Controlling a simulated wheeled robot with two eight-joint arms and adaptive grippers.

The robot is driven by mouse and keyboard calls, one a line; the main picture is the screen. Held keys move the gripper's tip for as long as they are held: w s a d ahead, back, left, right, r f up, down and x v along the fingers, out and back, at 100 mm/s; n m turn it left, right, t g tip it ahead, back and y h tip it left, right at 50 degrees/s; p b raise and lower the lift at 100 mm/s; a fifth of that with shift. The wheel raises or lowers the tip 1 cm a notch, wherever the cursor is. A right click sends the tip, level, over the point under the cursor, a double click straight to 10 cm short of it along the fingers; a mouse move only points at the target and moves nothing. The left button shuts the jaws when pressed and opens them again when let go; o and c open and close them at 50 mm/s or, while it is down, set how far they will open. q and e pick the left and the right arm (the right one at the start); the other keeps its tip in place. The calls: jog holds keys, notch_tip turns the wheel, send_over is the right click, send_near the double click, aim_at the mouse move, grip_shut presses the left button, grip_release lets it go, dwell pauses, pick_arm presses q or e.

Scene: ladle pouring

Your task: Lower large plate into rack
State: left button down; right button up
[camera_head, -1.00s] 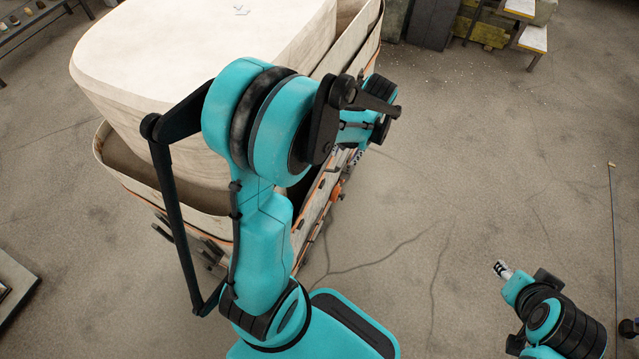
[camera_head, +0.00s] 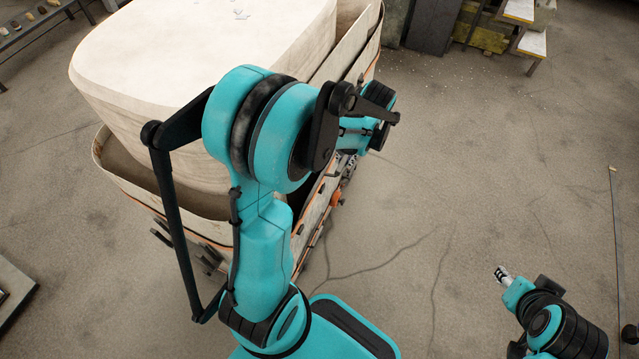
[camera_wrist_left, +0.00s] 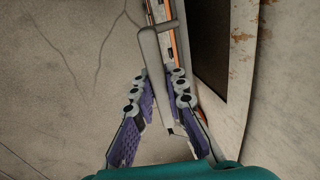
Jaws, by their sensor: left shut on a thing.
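I see no plate and no rack in either view. In the left wrist view, my left gripper (camera_wrist_left: 158,82) has its purple-padded fingers on either side of a light-grey bar (camera_wrist_left: 152,58) with a short crosspiece at its top, and is shut on it. The bar lies alongside the wall of a large pale container (camera_head: 160,210). In the head view my left arm hides most of that gripper and the bar. My right gripper (camera_head: 503,274) is at the lower right, away from the container; it is too small to tell whether it is open.
The container is close beside my left arm, with a big pale block (camera_head: 190,60) filling its top. A bench (camera_head: 35,30) stands at the far left, and wooden steps (camera_head: 525,25) at the far right. The cracked floor between the container and my right arm is clear.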

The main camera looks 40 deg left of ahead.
pick_arm(q)
jog(key=a+p+v, duration=0.2)
jog(key=p+v, duration=0.7)
jog(key=v, duration=0.3)
jog(key=s+a+r+p+v, duration=0.1)
jog(key=a+p+v, duration=0.2)
jog(key=p+v, duration=0.6)
jog(key=v, duration=0.3)
jog(key=shift+a+r+p, duration=0.25)
jog(key=shift+r+p, duration=0.05)
jog(key=shift+r, duration=0.05)
dwell(0.4)
jog(key=shift+s, duration=0.1)
